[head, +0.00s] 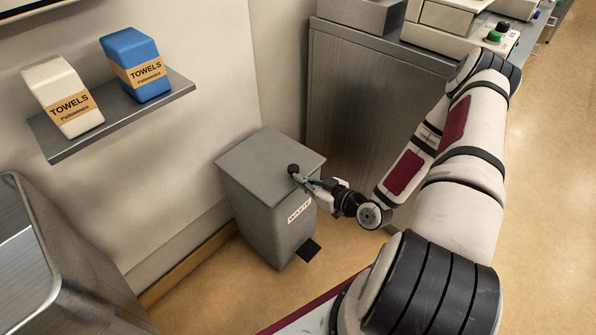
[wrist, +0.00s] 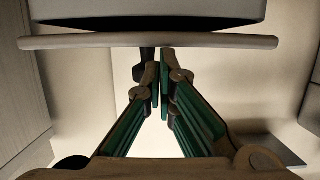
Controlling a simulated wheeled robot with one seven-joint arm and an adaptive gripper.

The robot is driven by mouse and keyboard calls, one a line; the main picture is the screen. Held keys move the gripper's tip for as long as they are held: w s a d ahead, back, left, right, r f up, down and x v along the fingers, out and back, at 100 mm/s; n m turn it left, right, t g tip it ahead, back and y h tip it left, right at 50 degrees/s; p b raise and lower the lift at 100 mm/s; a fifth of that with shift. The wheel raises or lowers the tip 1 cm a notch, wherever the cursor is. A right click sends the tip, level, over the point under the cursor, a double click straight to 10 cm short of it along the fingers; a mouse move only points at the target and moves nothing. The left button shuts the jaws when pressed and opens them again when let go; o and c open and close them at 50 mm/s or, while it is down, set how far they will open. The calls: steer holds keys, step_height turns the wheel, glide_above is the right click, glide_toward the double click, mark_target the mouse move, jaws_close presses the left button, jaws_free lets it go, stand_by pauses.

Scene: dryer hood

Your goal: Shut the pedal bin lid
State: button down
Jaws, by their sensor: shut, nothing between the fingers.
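The grey pedal bin (head: 268,212) stands on the floor against the wall, with a "WASTE" label on its front and a black pedal (head: 308,250) low down. Its lid (head: 262,152) lies flat or nearly flat across the top in the head view. In the wrist view the lid (wrist: 90,42) is a thin bar seen edge-on, with a dark band between it and the bin body (wrist: 150,8). My gripper (head: 295,172) is shut and empty, its tips at the lid's front right edge. The tips (wrist: 160,58) overlap the lid edge in the wrist view; contact is unclear.
A wall shelf (head: 118,118) with white and blue towel packs hangs left of the bin. A grey metal cabinet (head: 350,105) stands behind and right. A metal container (head: 75,280) is at lower left. Open floor (head: 545,170) lies to the right.

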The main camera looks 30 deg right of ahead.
steer(key=shift+s+f+b, duration=0.2)
steer(key=shift+f+b, duration=0.4)
steer(key=shift+f, duration=1)
steer(key=shift+r, duration=0.1)
